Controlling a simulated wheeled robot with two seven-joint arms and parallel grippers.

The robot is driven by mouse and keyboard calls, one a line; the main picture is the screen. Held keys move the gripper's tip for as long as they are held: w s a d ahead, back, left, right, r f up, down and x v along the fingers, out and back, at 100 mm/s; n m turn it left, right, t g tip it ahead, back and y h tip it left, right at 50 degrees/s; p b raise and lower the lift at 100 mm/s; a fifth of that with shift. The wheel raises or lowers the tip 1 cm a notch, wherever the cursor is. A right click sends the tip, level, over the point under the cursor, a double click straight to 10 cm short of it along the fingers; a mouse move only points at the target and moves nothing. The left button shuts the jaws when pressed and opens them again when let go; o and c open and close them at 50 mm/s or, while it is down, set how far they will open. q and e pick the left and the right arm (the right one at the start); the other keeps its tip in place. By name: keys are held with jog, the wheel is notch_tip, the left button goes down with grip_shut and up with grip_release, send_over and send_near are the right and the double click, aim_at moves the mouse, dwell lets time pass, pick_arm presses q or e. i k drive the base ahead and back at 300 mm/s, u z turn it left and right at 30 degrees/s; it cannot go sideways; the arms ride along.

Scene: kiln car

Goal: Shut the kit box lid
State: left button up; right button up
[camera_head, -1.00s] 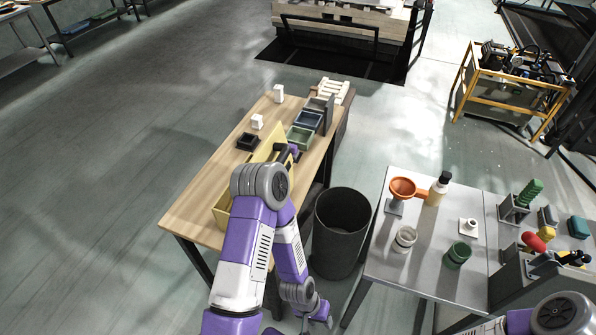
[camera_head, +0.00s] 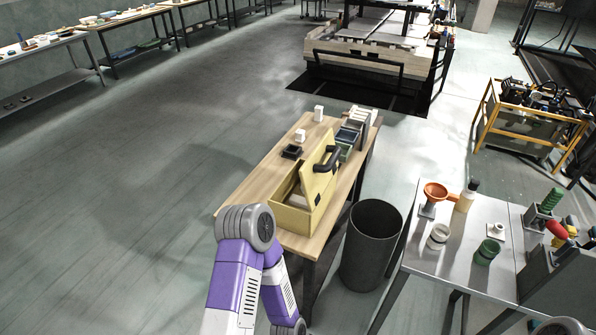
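The kit box (camera_head: 293,220) is a yellow box on the wooden table. Its yellow lid (camera_head: 316,180) stands raised at a steep tilt, with a dark handle (camera_head: 327,160) on it. The box's inside shows at the near left part; the rest is hidden behind the lid. My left arm rises in front of the table, its elbow close to the near left table corner. Its forearm runs down out of the picture, and my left gripper is out of view. Only a bit of my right arm shows at the bottom right; its gripper is out of view.
On the wooden table (camera_head: 255,190), a small black tray (camera_head: 292,151), white blocks (camera_head: 300,135) and several bins (camera_head: 347,138) stand behind the box. A dark round bin (camera_head: 370,245) stands right of it. A metal table (camera_head: 465,250) holds an orange funnel (camera_head: 435,192) and cups.

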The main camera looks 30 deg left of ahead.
aim_at(318, 170)
jog(key=u, duration=0.7)
jog(key=i, duration=0.5)
